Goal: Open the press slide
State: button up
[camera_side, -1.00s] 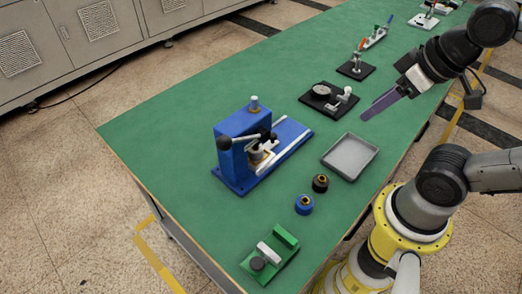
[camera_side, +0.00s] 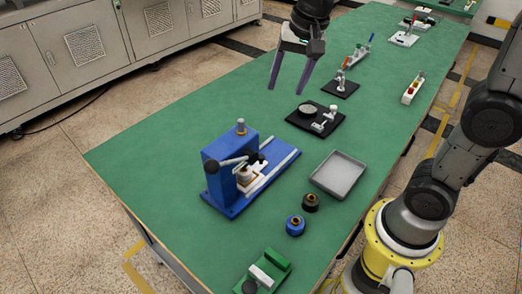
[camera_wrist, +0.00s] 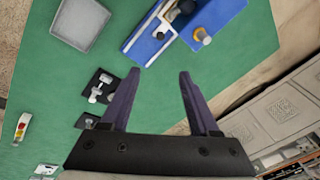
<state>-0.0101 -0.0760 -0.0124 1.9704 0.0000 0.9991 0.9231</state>
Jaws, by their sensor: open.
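The blue press (camera_side: 225,163) stands on the green table in the side view, with a lever across its front and a silver knob on top. Its slide, a pale carriage (camera_side: 246,180) with a small round part on it, sits between light rails on the blue base; the frame partly hides it. The blue press base (camera_wrist: 150,38) also shows at the top of the wrist view, cut off by the edge. My gripper (camera_side: 287,90) is open and empty, pointing down above the table, behind the press and apart from it. Its two purple fingers show in the wrist view (camera_wrist: 158,75).
A grey tray (camera_side: 340,174) lies right of the press. Black (camera_side: 310,202) and blue (camera_side: 295,225) round parts stand in front of it. A black plate fixture (camera_side: 316,118) stands behind the tray. A green fixture (camera_side: 264,273) is at the front. Table left of the press is clear.

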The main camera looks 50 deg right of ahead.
jog(key=w+f+m+g, duration=0.1)
jog(key=w+f, duration=0.4)
jog(key=g, duration=0.2)
send_over(261, 155)
notch_tip(261, 155, down, 6)
notch_tip(261, 155, down, 14)
jog(key=shift+r, duration=0.25)
grip_shut()
dwell(1.0)
